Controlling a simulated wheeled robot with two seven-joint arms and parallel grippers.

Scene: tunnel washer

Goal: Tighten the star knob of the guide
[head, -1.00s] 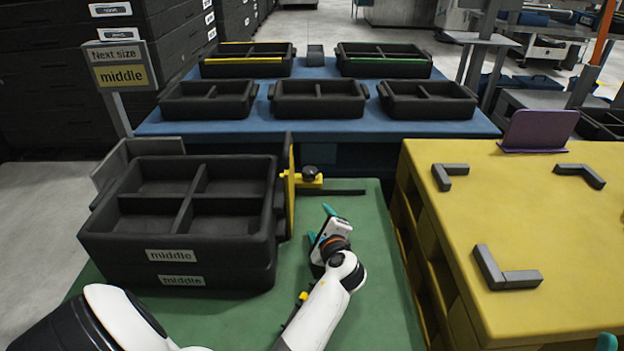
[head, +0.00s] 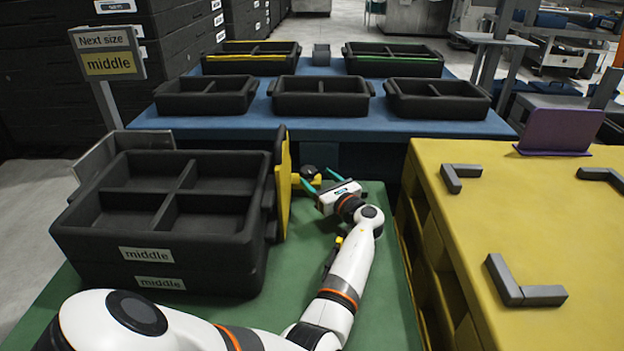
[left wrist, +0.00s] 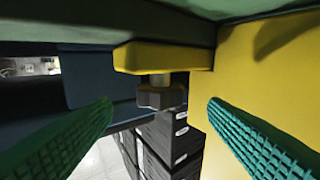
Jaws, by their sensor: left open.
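The yellow guide (head: 284,190) stands upright along the right side of the stacked black crates on the green table. Its dark star knob (head: 308,172) sits on a yellow arm at the guide's right. In the left wrist view the star knob (left wrist: 162,97) hangs from the yellow block on a short stem, between the fingers but further off. My left gripper (head: 322,180) is open, with its teal fingers just right of the knob and pointing at it. My right gripper is not in view.
Two stacked black crates (head: 150,258) labelled middle fill the left of the green table (head: 385,290). A yellow table (head: 450,220) with grey corner brackets stands at the right. A blue table (head: 330,127) with several black trays lies behind.

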